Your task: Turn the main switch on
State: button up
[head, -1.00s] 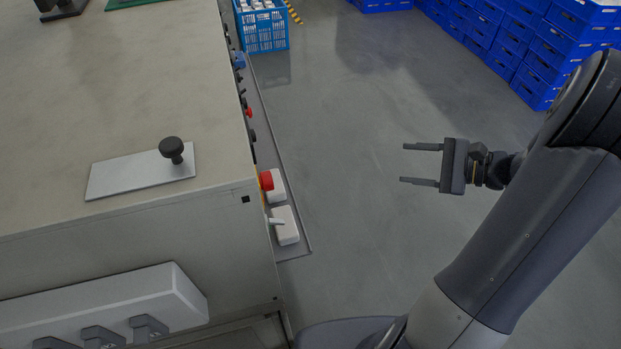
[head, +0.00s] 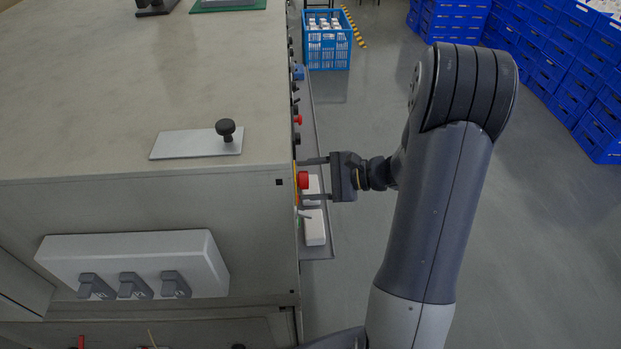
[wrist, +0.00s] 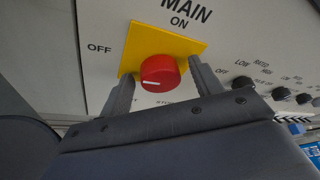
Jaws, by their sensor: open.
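The main switch is a red round knob (wrist: 160,73) on a yellow plate (wrist: 185,44), under the word MAIN, in the wrist view. ON is printed above the plate and OFF to its left. The white mark on the knob points toward the left, the OFF side. In the head view the red knob (head: 303,180) sits on the bench's right side face. My gripper (wrist: 162,82) is open, with one finger on each side of the knob; I cannot tell whether they touch it. In the head view my gripper (head: 315,178) reaches in from the right.
A row of small black knobs (wrist: 243,83) lies right of the switch. White boxes (head: 314,226) sit on a narrow ledge below it. The bench top (head: 100,90) carries a plate with a black knob (head: 226,129). Blue crates (head: 590,90) stand at the far right.

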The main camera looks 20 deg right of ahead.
jog(key=c, duration=1)
jog(key=shift+r, duration=0.1)
jog(key=shift+w+d+m+g+y+p, duration=0.15)
jog(key=shift+m+g+y+p, duration=0.2)
jog(key=shift+m+g+p, duration=1.35)
jog(key=shift+w+a+m+g+y+p, duration=0.2)
jog(key=shift+m+g+p, duration=0.75)
jog(key=shift+m+p, duration=1.45)
jog(key=shift+w+d+m+g+y+p, duration=0.2)
jog(key=shift+m+g+y+p, duration=0.25)
jog(key=shift+m+g+p, duration=1.25)
jog(key=shift+m+t, duration=0.25)
jog(key=shift+m, duration=0.25)
